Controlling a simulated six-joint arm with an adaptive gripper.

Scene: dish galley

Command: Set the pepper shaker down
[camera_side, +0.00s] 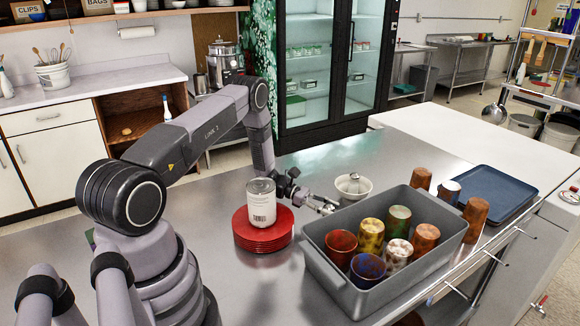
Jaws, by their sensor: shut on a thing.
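My gripper (322,205) is at the middle of the steel counter, between a stack of red plates and a grey bin. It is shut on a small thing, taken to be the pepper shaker. Only a small pale, metallic bit shows at the fingertips, so its shape and tilt are unclear. I cannot tell whether it touches the counter (300,285).
A white labelled can (262,202) stands on the red plates (263,240), left of my gripper. The grey bin (372,303) holds several patterned cups. A small white bowl (353,190) sits behind. More cups and a blue tray (497,190) are right. The front counter is clear.

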